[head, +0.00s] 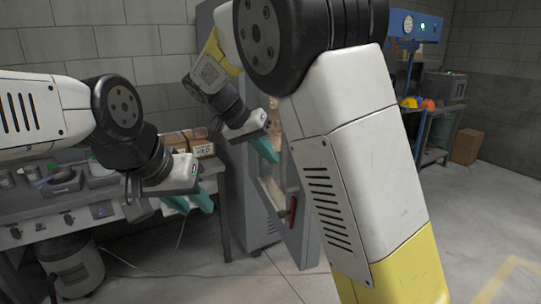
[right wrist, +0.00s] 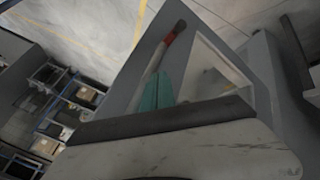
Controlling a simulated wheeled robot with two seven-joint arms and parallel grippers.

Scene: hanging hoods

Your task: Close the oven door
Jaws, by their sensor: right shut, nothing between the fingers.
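The oven is a tall grey cabinet (head: 250,200) at the centre of the head view, partly hidden by my right arm. Its grey door (head: 303,238) stands open, swung out to the right, with a window and a red-ended handle (head: 291,211). In the right wrist view the door (right wrist: 125,95) and the red-tipped handle (right wrist: 172,40) lie just past my fingers. My right gripper (head: 267,152) is shut and empty, at the door's upper part by the opening; whether it touches is unclear. My left gripper (head: 195,203) is open and empty, left of the oven, before the bench.
A workbench (head: 60,215) with boxes (head: 198,143) and tools stands at the left, with a grey bin (head: 72,268) below. A blue rack (head: 425,130) with hard hats and a cardboard box (head: 467,146) stand back right. The floor at right is clear.

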